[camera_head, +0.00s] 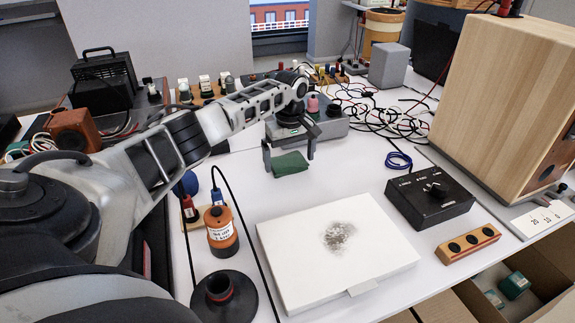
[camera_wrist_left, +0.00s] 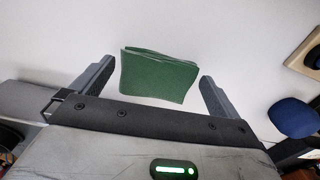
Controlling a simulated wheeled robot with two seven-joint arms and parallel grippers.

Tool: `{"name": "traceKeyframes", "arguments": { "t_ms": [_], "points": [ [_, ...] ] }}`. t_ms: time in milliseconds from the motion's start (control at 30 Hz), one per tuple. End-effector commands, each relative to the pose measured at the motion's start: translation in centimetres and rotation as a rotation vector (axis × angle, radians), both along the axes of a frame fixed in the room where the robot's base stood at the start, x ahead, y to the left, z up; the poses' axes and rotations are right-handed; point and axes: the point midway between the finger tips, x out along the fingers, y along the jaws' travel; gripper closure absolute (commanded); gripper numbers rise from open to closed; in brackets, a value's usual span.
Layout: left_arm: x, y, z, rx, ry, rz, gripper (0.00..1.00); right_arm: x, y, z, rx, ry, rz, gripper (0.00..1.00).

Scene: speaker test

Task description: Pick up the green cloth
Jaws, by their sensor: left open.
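The folded green cloth (camera_head: 290,164) lies on the white table in the head view, below my left gripper (camera_head: 289,158). In the left wrist view the green cloth (camera_wrist_left: 158,75) shows between the two fingers of my left gripper (camera_wrist_left: 157,80), with a gap on each side. The left gripper is open and holds nothing. I cannot tell how far the fingertips are above the table. My right gripper is in neither view.
A white board (camera_head: 290,252) with a grey granular patch lies at the front. An orange bottle (camera_head: 221,236) and a black round base (camera_head: 222,300) stand left of it. A black box (camera_head: 430,197) and a large wooden speaker cabinet (camera_head: 500,100) are on the right. Tangled cables (camera_head: 385,118) lie behind.

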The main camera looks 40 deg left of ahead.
Motion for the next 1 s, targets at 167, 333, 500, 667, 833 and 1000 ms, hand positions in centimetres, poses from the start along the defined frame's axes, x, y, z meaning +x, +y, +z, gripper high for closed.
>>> {"name": "traceKeyframes", "arguments": {
  "t_ms": [167,333,500,667,833,1000],
  "points": [
    [0.0,-0.1,-1.7,0.001,-0.001,-0.002,0.00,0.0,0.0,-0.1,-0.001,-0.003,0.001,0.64],
    [0.0,-0.1,-1.7,0.001,-0.001,-0.002,0.00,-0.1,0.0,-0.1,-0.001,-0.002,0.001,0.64],
    [0.0,-0.1,-1.7,0.001,-0.001,-0.002,0.31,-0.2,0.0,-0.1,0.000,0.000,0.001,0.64],
    [0.0,-0.1,-1.7,0.001,-0.001,-0.002,0.32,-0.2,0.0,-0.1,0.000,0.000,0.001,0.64],
    [0.0,-0.1,-1.6,0.001,-0.001,-0.002,0.32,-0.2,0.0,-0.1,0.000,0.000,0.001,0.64],
    [0.0,-0.1,-0.6,-0.001,-0.002,-0.001,0.32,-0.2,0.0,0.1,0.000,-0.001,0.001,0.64]
  ]
}}
